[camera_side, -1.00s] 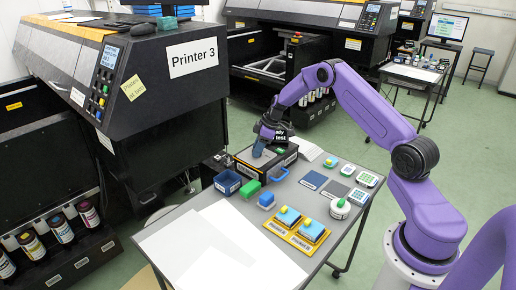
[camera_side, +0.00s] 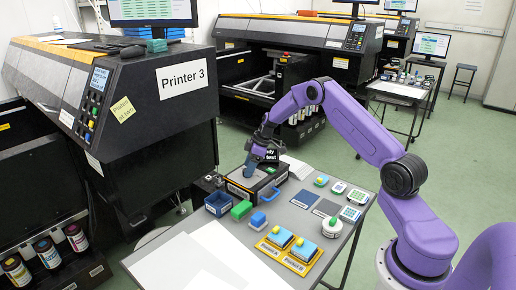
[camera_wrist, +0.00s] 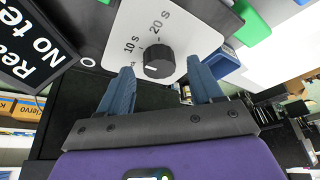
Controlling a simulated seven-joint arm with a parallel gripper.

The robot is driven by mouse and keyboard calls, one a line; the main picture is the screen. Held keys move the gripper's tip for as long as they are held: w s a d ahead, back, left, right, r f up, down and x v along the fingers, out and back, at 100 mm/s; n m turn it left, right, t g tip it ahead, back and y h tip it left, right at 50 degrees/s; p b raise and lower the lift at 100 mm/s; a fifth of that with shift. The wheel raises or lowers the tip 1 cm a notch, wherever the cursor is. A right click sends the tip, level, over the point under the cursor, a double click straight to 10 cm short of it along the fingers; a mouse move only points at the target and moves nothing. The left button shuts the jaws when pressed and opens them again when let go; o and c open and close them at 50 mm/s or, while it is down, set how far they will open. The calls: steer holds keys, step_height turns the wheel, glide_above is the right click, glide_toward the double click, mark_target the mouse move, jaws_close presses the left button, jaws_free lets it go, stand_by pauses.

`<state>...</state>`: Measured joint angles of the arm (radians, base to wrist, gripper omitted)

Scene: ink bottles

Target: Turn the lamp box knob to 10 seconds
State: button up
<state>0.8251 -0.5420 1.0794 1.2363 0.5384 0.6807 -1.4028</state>
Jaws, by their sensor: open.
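The lamp box (camera_side: 262,190) stands at the back left of the grey table in the side view. In the wrist view, its black round knob (camera_wrist: 158,62) sits on a white plate (camera_wrist: 190,42) marked "10 S" and "20 S". A short white mark on the knob's face points to the picture's left, roughly below the "10 S" label. My gripper (camera_wrist: 160,68) is open, with one blue finger on each side of the knob's near edge. I cannot tell whether either finger touches it. In the side view, my gripper (camera_side: 252,166) is over the box and hides the knob.
A black sign (camera_side: 271,155) stands close behind the box. A blue bin (camera_side: 218,204), a green block (camera_side: 241,210) and a blue block (camera_side: 258,221) sit just in front. White sheets (camera_side: 195,260) cover the table's left part.

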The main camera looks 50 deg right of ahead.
steer(key=v, duration=1.6)
steer(key=shift+r, duration=0.2)
steer(key=s+a+r+n+g, duration=0.1)
steer(key=s+a+r, duration=0.1)
steer(key=s+a, duration=0.8)
steer(key=s+a+r+n+g, duration=0.15)
steer(key=s+a, duration=0.25)
steer(key=a, duration=1.1)
steer(key=s+a+r+g+h, duration=0.1)
steer(key=s+a, duration=0.2)
steer(key=s, duration=0.4)
steer(key=s+a+h, duration=0.1)
steer(key=s+a, duration=0.2)
steer(key=s, duration=0.4)
steer(key=s+d+f+n, duration=0.1)
steer(key=s+d+n, duration=0.1)
steer(key=s, duration=1)
steer(key=shift+s+d+f+h, duration=0.2)
steer(key=shift+d+h, duration=0.1)
steer(key=shift+d, duration=0.3)
